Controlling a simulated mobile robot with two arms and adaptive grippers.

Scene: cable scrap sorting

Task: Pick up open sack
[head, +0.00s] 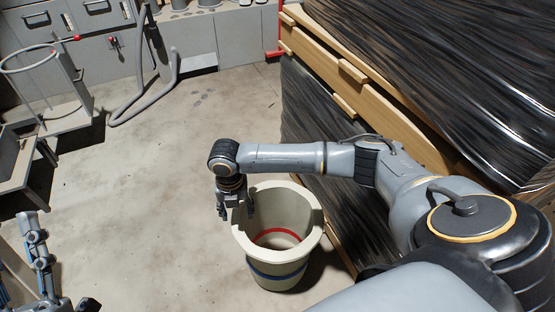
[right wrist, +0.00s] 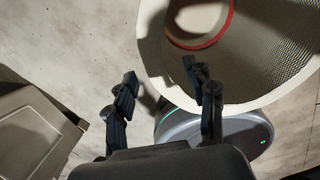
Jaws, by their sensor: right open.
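The open sack (head: 276,270) stands upright on the floor in the middle of the head view. It is beige with a thick round rim, a blue band outside and a red band inside; the inside that I see looks empty. In the right wrist view its woven wall and rim (right wrist: 282,68) fill the upper right. My right gripper (head: 236,210) is open and empty, pointing down at the sack's left rim; its fingers (right wrist: 160,85) appear on either side of the rim. I cannot tell whether they touch it. My left gripper (head: 62,290) is partly cut off at the lower left.
Stacks wrapped in black film (head: 440,70) with wooden boards (head: 370,85) stand close on the right. Grey drawer cabinets (head: 105,55), a grey hose (head: 150,95) and a hoop stand (head: 65,110) line the back left. The concrete floor (head: 140,190) left of the sack is clear.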

